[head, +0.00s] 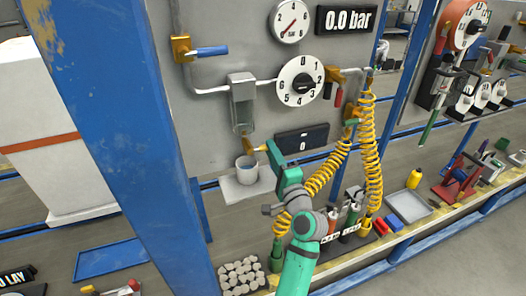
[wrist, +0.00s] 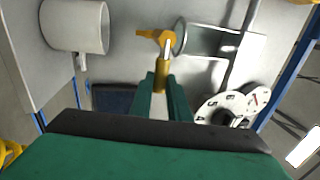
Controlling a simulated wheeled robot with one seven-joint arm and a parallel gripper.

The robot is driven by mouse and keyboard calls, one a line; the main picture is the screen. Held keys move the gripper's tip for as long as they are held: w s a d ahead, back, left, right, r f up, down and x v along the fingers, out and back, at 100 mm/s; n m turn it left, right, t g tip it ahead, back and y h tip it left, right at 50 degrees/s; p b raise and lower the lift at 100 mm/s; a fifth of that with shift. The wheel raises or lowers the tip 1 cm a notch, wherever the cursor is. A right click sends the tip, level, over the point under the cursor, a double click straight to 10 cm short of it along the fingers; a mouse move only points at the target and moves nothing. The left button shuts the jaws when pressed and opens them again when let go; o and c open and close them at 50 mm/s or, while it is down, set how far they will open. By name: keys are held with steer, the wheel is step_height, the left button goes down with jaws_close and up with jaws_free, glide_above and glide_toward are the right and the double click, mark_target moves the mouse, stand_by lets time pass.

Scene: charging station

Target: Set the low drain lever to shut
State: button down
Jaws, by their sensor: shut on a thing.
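The low drain lever has a yellow valve body (wrist: 150,35) below the clear sight cylinder (head: 241,117). In the wrist view, its metal stem and yellow handle (wrist: 162,68) reach out from the valve towards my gripper. My gripper (wrist: 161,84) is shut on the handle's end, with one green finger on each side. In the head view, my gripper (head: 270,147) meets the lever (head: 249,146) from the right, and hides part of it. A grey cup (head: 246,170) stands under the drain; it also shows in the wrist view (wrist: 75,27).
A blue-handled lever (head: 210,51) sits higher on the panel. A numbered dial (head: 300,82), a round gauge (head: 289,21) and a dark display (head: 302,138) are close by. Coiled yellow hoses (head: 368,150) hang right of my arm. A blue post (head: 130,120) stands at left.

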steer(key=shift+f, duration=0.1)
steer(key=c, duration=1.7)
jaws_free()
steer(key=shift+o, duration=0.2)
steer(key=v, duration=1.1)
steer(key=s+d+f+n+g+h, duration=0.15)
steer(key=s+f+h, duration=0.25)
steer(key=s+f, duration=0.65)
steer(key=s+f+n+g+h, duration=0.15)
steer(key=s+f+h, duration=0.25)
steer(key=s+f, duration=0.65)
steer(key=s+a+n, duration=0.2)
steer(key=s+n, duration=0.3)
steer(key=s, duration=0.6)
steer(key=s+a+f+n, duration=0.1)
steer(key=s+a+n, duration=0.2)
steer(key=s, duration=0.8)
steer(key=shift+s+n, duration=0.4)
steer(key=shift+n, duration=0.8)
